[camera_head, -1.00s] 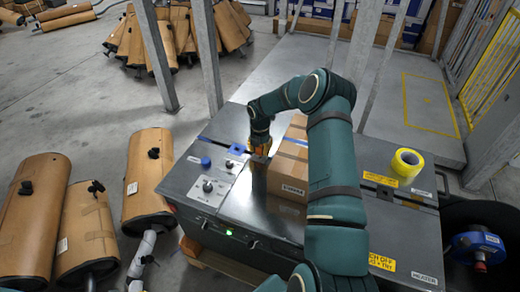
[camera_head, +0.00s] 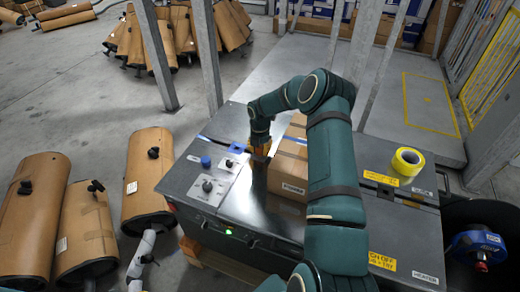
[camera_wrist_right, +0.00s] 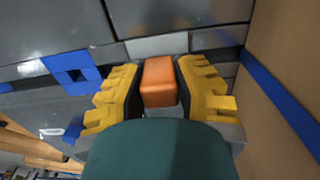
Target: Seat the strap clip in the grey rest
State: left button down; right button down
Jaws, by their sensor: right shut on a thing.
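My right gripper (camera_head: 259,153) is over the dark bench top, just left of a cardboard box. In the right wrist view its yellow-padded fingers (camera_wrist_right: 160,90) are shut on a small orange block (camera_wrist_right: 158,78), which I take to be the strap clip. A light grey piece (camera_wrist_right: 157,45) lies just beyond the block in that view and may be the grey rest. I cannot tell whether the block touches it. In the head view the gripper hides the clip and the rest.
The cardboard box (camera_head: 288,172) stands close on the gripper's right. A blue square with a hole (camera_wrist_right: 72,70) lies to its left, near a knob panel (camera_head: 212,180). Yellow tape (camera_head: 407,163) sits at the bench's right.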

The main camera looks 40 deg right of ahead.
jog(key=c, duration=0.7)
grip_release()
jog(key=shift+f, duration=0.1)
jog(key=shift+c, duration=0.2)
notch_tip(320, 180, up, 12)
jog(key=shift+r, duration=0.1)
